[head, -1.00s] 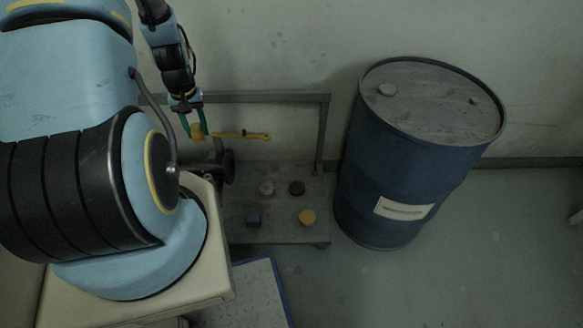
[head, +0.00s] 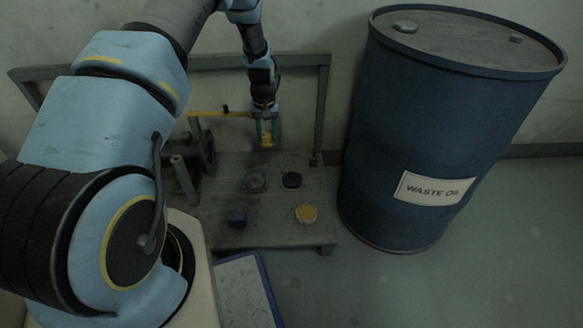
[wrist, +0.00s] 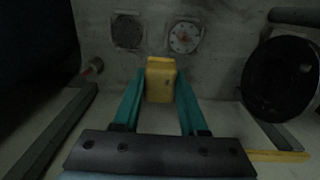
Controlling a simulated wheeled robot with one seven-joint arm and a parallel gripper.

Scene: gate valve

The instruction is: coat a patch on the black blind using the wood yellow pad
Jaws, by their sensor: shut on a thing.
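My gripper (head: 267,138) is shut on the yellow pad, a small block that also shows between the green fingers in the wrist view (wrist: 161,80). It holds the pad above the back part of the low grey bench, clear of the discs. The black blind (head: 291,180) is a dark round disc lying flat on the bench, in front of and slightly right of the gripper. In the wrist view the dark disc (wrist: 127,30) at the upper left appears to be this blind. No coated patch can be made out on it.
A grey disc (head: 255,181), a yellow-topped disc (head: 306,213) and a dark blue block (head: 237,217) are on the bench (head: 275,235). A valve with a yellow lever (head: 222,114) stands left. A blue waste oil drum (head: 435,130) stands close on the right.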

